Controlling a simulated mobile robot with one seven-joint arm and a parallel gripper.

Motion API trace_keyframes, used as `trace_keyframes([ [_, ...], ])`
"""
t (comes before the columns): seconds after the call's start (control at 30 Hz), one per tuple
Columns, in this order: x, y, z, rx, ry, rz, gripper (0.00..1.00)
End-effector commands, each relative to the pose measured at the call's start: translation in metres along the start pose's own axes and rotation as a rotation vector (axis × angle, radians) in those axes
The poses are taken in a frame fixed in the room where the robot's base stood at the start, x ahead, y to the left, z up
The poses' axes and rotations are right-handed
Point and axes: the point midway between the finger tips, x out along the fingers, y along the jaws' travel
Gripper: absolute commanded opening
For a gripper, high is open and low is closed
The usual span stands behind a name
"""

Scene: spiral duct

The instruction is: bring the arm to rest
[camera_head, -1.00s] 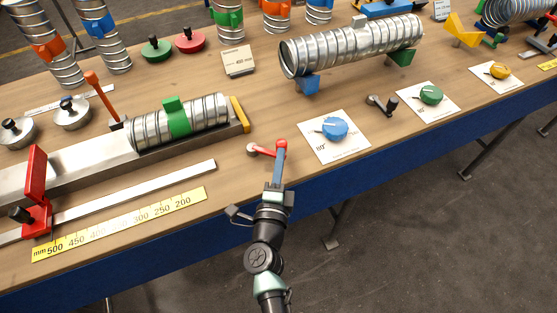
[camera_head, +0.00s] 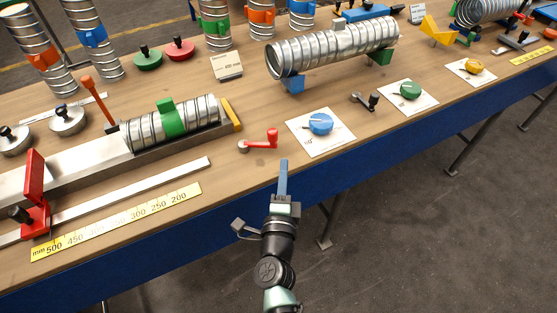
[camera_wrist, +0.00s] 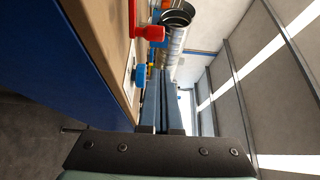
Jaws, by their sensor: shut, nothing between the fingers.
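My gripper (camera_head: 283,178) is shut and empty, its blue-grey fingers pressed together. In the head view it is over the front edge of the workbench (camera_head: 360,148), just in front of a red-handled crank (camera_head: 260,142) lying on the wood. It is apart from the crank. In the wrist view my closed fingers (camera_wrist: 167,98) point along the bench's edge, with the red crank handle (camera_wrist: 149,33) and a blue knob (camera_wrist: 147,74) to their upper left.
Cards with a blue knob (camera_head: 320,124), a green knob (camera_head: 410,90) and a yellow knob (camera_head: 476,66) lie along the front. A long spiral duct (camera_head: 335,52) rests on supports behind. A clamped duct (camera_head: 185,124) lies on the left. The floor in front (camera_head: 420,240) is clear.

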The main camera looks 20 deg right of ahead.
Motion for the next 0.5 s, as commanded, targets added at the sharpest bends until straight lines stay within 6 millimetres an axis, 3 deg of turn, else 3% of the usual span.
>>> trace_keyframes([
  [0.2,-0.040,0.000,-0.012,-0.001,0.000,0.000,0.00],
  [0.5,-0.067,0.000,-0.020,0.001,0.000,-0.001,0.00],
])
